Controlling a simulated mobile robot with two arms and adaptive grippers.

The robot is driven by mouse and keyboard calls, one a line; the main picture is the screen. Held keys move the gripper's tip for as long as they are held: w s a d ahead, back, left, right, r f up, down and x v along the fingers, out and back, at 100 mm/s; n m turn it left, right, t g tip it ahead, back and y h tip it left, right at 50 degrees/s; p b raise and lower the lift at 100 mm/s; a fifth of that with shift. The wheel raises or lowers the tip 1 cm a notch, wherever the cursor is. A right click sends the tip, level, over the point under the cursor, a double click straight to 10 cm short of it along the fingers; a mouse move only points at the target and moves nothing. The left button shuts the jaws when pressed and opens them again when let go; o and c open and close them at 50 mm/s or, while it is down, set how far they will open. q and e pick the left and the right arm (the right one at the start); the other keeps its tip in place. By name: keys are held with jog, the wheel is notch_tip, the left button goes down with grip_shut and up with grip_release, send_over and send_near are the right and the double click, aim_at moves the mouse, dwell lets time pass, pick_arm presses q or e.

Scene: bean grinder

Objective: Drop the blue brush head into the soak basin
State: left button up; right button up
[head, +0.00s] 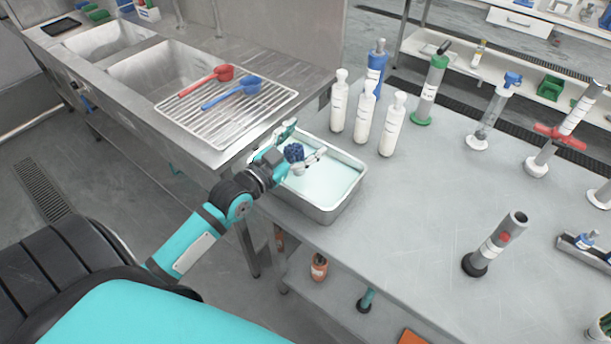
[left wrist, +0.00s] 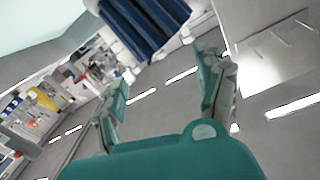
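The blue brush head (head: 294,152) is a small dark blue ribbed piece, seen over the left part of the soak basin (head: 335,210), a metal tray of pale liquid. My left gripper (head: 302,146) is at the basin's left rim with its fingers spread on either side of the brush head. In the left wrist view, the brush head (left wrist: 145,25) lies just past the parted fingertips (left wrist: 162,72), with gaps to both fingers. I cannot tell whether it touches the liquid. My right gripper is not in view.
White bottles (head: 363,118) and a blue bottle (head: 376,68) stand behind the basin. A drying rack (head: 228,105) with red and blue scoops is at the back left, beside the sinks. The table's middle (head: 410,220) is clear.

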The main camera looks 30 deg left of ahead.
pick_arm(q)
jog(key=shift+s+f, duration=0.1)
jog(key=shift+s, duration=0.35)
jog(key=s+a, duration=0.1)
jog(key=s, duration=1)
jog(key=shift+a, duration=0.25)
